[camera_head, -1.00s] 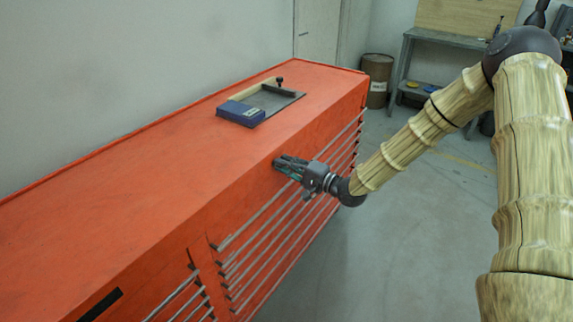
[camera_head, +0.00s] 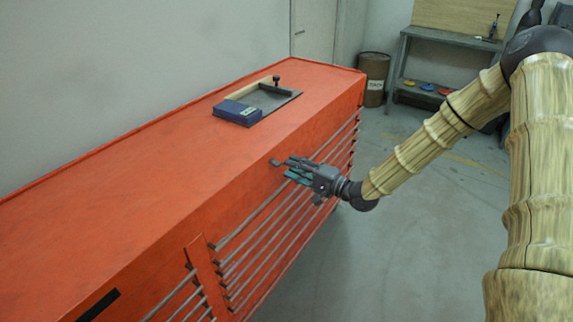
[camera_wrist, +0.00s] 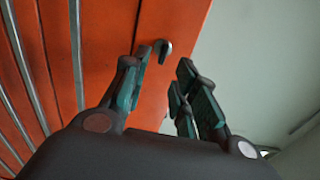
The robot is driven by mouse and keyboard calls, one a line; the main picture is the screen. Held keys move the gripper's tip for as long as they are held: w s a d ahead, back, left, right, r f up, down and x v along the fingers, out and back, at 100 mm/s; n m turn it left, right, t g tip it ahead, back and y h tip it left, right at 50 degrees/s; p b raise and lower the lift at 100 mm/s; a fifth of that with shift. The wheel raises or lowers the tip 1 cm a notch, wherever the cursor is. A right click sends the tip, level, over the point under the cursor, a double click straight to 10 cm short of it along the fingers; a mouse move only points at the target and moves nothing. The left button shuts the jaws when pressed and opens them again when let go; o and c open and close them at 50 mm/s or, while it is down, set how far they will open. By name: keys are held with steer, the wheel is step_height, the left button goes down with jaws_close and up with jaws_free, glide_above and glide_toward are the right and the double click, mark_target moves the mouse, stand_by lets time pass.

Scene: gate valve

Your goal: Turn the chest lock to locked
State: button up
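The orange-red chest (camera_head: 110,230) runs along the wall. Its lock (camera_head: 275,162) is a small grey piece on the upper front face. In the wrist view the lock (camera_wrist: 164,47) looks like a short hooked grey lever, just beyond my fingertips. My gripper (camera_head: 290,170) is just in front of the chest face, to the right of the lock. In the wrist view my gripper (camera_wrist: 162,75) has its fingers apart, with nothing between them. The fingers look clear of the lock.
Long grey drawer handles (camera_head: 265,225) line the chest front below the lock. A blue box (camera_head: 238,112) and a grey tray (camera_head: 272,97) sit on the chest top. A rusty barrel (camera_head: 374,80) and a workbench (camera_head: 440,38) stand behind. The floor in front is clear.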

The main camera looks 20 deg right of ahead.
steer(key=v, duration=0.7)
steer(key=shift+s+d, duration=0.25)
steer(key=s+a+f+n+g+h, duration=0.1)
steer(key=s+a+f+g+h, duration=0.15)
steer(key=s+f, duration=0.4)
steer(key=s+a+f+n+g+h, duration=0.2)
steer(key=s+a+f, duration=0.1)
steer(key=f, duration=0.6)
steer(key=s+a+f+n+g+h, duration=0.1)
steer(key=s+a+f+g+h, duration=0.15)
steer(key=s+f, duration=0.4)
steer(key=s+f+n+g+h, duration=0.2)
steer(key=s+f, duration=0.3)
steer(key=s, duration=0.7)
steer(key=s+f+n+g+h, duration=0.2)
steer(key=s+f+n+g, duration=0.2)
steer(key=s, duration=0.8)
step_height(320, 180, down, 2)
steer(key=shift+f+g, duration=0.15)
steer(key=shift+g, duration=0.45)
steer(key=shift+a, duration=0.15)
